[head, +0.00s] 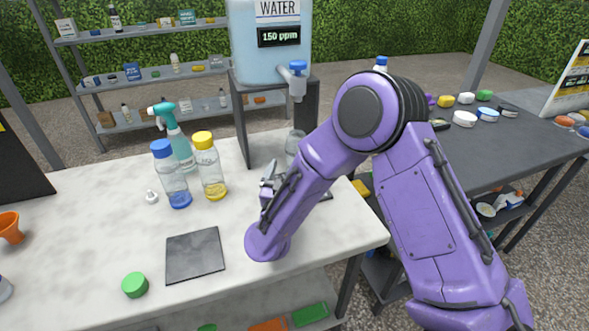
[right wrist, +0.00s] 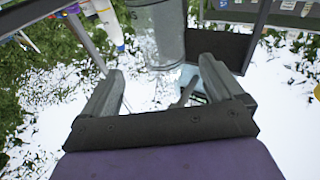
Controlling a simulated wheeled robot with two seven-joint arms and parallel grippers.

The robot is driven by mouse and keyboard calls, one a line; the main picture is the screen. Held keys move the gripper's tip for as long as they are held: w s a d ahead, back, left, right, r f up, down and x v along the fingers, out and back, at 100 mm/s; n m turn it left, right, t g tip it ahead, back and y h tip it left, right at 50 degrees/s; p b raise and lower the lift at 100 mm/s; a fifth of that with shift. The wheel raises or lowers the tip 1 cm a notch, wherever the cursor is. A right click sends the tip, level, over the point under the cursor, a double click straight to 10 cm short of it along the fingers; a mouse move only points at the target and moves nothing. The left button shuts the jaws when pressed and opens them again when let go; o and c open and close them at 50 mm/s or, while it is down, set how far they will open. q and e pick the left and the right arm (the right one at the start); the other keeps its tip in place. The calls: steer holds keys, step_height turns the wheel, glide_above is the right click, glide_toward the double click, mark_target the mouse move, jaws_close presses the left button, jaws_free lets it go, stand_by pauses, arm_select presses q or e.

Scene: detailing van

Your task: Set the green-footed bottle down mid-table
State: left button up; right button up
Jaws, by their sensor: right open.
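A clear bottle (head: 295,143) stands by the dispenser stand on the white table, partly behind my right arm; its foot is hidden, so I cannot tell its colour. A clear grey cylinder with lettering (right wrist: 156,32), probably this bottle, shows beyond my right fingers in the right wrist view. My right gripper (head: 269,190) is low over the table, mostly hidden by my purple forearm in the head view. In the right wrist view the right gripper (right wrist: 163,85) has its fingers apart, with nothing clearly held. My left gripper is not in view.
A blue-capped bottle (head: 171,178), a yellow-capped bottle (head: 209,170) and a teal spray bottle (head: 179,145) stand left of the gripper. A dark square mat (head: 194,256) and green cap (head: 135,285) lie in front. The white table (head: 90,225) has bare room around them.

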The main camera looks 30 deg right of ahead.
mark_target(298, 145)
steer(key=p+x, duration=0.1)
steer(key=x, duration=0.8)
steer(key=shift+w+d+p, duration=0.15)
steer(key=shift+w+p, duration=0.2)
steer(key=shift+c, duration=0.2)
steer(key=c, duration=0.5)
steer(key=shift+r, duration=0.1)
steer(key=c, duration=0.9)
steer(key=shift+r, duration=0.1)
steer(key=shift+c, duration=0.2)
